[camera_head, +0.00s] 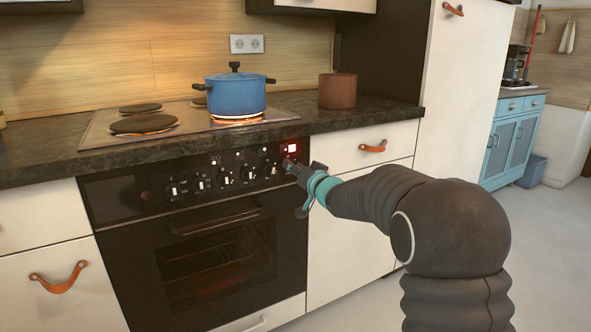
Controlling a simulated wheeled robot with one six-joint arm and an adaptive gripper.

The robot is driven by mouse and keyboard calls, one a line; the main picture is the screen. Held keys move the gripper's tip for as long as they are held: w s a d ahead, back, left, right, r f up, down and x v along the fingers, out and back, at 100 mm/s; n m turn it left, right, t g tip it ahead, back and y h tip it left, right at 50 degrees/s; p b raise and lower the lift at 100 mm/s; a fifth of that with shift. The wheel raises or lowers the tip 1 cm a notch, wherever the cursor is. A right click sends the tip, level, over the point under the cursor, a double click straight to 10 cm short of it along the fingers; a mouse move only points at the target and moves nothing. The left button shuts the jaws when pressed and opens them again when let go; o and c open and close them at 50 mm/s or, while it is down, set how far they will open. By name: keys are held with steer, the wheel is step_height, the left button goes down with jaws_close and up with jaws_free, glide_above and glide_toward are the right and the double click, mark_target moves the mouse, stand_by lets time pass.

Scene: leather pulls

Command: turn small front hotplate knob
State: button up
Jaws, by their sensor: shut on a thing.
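The black oven control panel (131,196) carries a row of knobs with white marks, among them a left knob (172,191) and a middle knob (224,178). My gripper (288,165) reaches in from the right to the panel's right end. It is shut on a knob there, which the fingers mostly hide. I cannot read the labels or tell how far that knob is turned.
A blue pot (236,95) stands on a glowing right hotplate. A brown canister (337,91) stands on the dark counter (287,106). The oven door handle (216,218) lies below the panel. A leather pull (372,146) is on the drawer behind my arm.

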steer(key=n+b, duration=0.2)
steer(key=n, duration=0.1)
steer(key=n+b, duration=0.2)
steer(key=n, duration=0.2)
steer(key=n+b, duration=0.2)
steer(key=n, duration=0.1)
steer(key=shift+s+a+r+n, duration=0.1)
steer(key=shift+s+a+n, duration=0.05)
steer(key=shift+a+n, duration=0.2)
steer(key=shift+r+n, duration=0.1)
steer(key=shift+n, duration=0.15)
steer(key=o, duration=1.1)
steer(key=shift+o, duration=0.2)
steer(key=shift+d+f, duration=0.15)
steer(key=shift+f, duration=0.05)
steer(key=v, duration=1.1)
steer(key=shift+s+d, duration=0.25)
steer(key=shift+s, duration=0.05)
